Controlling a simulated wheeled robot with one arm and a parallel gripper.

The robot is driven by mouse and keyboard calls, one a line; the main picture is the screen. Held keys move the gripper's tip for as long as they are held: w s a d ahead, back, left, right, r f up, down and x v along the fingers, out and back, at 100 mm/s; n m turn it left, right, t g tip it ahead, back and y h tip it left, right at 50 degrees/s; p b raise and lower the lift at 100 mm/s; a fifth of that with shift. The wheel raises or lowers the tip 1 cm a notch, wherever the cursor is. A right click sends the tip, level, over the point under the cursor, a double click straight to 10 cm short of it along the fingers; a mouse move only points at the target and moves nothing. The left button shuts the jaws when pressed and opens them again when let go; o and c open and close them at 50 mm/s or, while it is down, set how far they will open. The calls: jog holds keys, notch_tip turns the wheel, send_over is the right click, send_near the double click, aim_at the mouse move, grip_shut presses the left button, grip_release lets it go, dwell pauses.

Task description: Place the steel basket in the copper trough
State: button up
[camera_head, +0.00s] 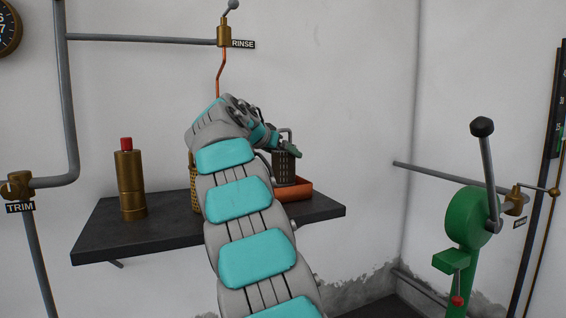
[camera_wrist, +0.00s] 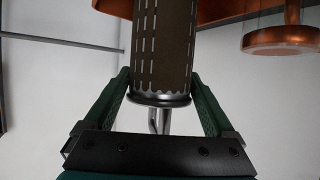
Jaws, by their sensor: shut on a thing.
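The steel basket (camera_head: 284,165) is a dark perforated cylinder with a handle, seen at the right part of the shelf in the head view. My gripper (camera_head: 287,147) is shut on it near the handle end. In the wrist view the slotted basket (camera_wrist: 163,45) shows between the two green fingers of my gripper (camera_wrist: 159,76), its rim and handle toward the palm. The orange-copper trough (camera_head: 296,190) is on the shelf beneath the basket. The basket's lower end overlaps the trough in the picture; I cannot tell whether it touches the trough floor. My arm hides part of the trough.
A brass bottle with a red cap (camera_head: 130,182) stands on the left of the dark shelf (camera_head: 160,235). A brass perforated basket (camera_head: 193,177) is mostly hidden behind my arm. A green lever machine (camera_head: 475,215) stands at the right. A RINSE pipe (camera_head: 222,70) hangs above.

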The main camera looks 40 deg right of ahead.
jog(key=shift+f, duration=1.15)
jog(key=shift+f, duration=0.1)
jog(key=o, duration=1.5)
jog(key=shift+a, duration=0.1)
jog(key=b+v, duration=0.1)
jog(key=v, duration=1.1)
